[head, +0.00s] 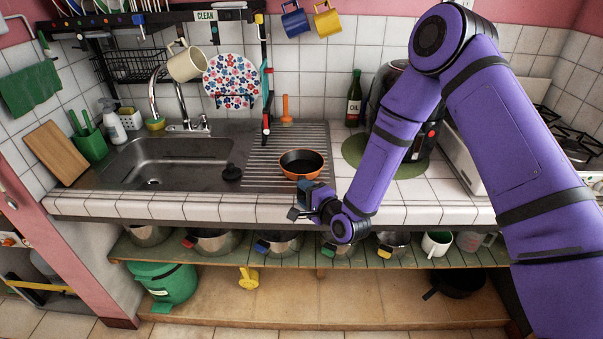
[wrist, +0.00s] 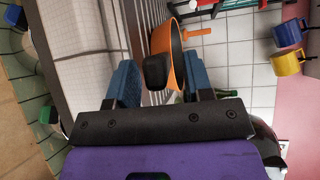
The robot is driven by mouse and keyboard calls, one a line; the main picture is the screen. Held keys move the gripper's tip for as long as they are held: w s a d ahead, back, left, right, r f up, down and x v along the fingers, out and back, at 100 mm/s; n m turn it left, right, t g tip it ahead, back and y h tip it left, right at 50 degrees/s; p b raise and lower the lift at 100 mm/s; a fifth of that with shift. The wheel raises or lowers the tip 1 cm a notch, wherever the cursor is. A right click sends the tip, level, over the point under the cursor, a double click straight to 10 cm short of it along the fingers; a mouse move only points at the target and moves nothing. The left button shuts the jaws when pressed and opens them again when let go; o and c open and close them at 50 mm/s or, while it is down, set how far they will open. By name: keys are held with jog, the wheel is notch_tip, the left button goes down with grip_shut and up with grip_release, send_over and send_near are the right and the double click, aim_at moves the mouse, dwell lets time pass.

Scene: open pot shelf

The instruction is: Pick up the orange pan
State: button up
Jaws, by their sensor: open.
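The orange pan (head: 301,154) with a dark inside sits upright on the ridged steel drainboard, right of the sink. In the wrist view its orange side (wrist: 176,52) lies just ahead of my gripper, and its black handle (wrist: 157,71) points back at the camera. My gripper (head: 304,204) is at the counter's front edge, just in front of the pan. In the wrist view my gripper (wrist: 158,78) is open, with one blue finger on each side of the handle. I cannot tell whether either finger touches it.
The counter's tiled front edge (head: 240,211) lies close to my gripper. An oil bottle (head: 354,100) and a black appliance (head: 425,140) stand right of the drainboard. Several pots sit on the shelf below.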

jog(key=shift+w+a+f, duration=0.1)
jog(key=shift+w+a, duration=0.25)
jog(key=shift+w, duration=0.2)
grip_shut()
